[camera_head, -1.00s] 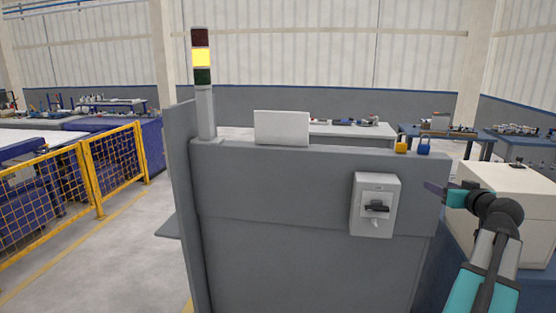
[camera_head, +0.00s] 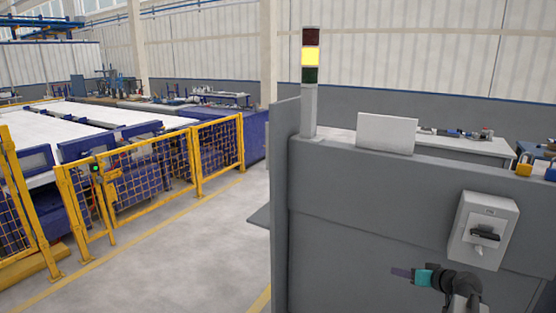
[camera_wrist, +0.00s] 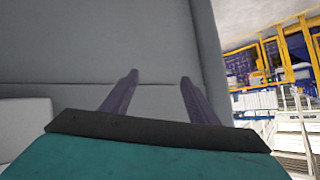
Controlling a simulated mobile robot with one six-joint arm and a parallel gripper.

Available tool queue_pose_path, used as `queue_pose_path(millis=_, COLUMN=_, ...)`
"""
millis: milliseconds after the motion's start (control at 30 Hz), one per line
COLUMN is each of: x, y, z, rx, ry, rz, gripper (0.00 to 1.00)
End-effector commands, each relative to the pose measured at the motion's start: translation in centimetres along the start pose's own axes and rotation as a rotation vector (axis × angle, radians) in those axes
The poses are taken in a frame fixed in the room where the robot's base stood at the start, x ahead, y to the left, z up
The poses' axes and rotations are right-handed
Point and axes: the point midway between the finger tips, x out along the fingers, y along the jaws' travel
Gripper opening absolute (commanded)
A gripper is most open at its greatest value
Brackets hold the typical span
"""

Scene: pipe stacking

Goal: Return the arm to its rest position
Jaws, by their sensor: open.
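My gripper (camera_head: 401,273) shows at the lower right of the head view, in front of the grey cabinet panel and to the left of the white switch box. In the wrist view my gripper (camera_wrist: 158,85) has its two dark fingers apart, with nothing between them. The grey cabinet (camera_head: 360,220) fills most of the wrist view behind the fingers. Only the end part of my arm shows at the bottom of the head view; the rest is out of frame.
A white switch box (camera_head: 484,230) with a black handle is mounted on the cabinet. A signal tower (camera_head: 310,85) with its yellow section lit stands on top. Yellow mesh fencing (camera_head: 150,165) runs along the left. Open floor (camera_head: 190,255) lies between fence and cabinet.

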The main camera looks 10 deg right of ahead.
Motion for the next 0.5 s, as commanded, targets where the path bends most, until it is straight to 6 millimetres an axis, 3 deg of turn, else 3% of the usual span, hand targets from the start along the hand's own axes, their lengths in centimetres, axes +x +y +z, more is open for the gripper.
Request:
queue_pose_path(millis=33, x=1.6, y=-1.8, z=1.7, rx=-0.003, ry=-0.034, rz=-0.025, gripper=0.54)
queue_pose_path(millis=200, x=5.7, y=-6.7, z=7.4, rx=-0.014, ry=-0.146, rz=-0.089, gripper=0.54)
queue_pose_path(millis=500, x=10.4, y=-15.3, z=18.7, rx=-0.039, ry=-0.364, rz=-0.187, gripper=0.54)
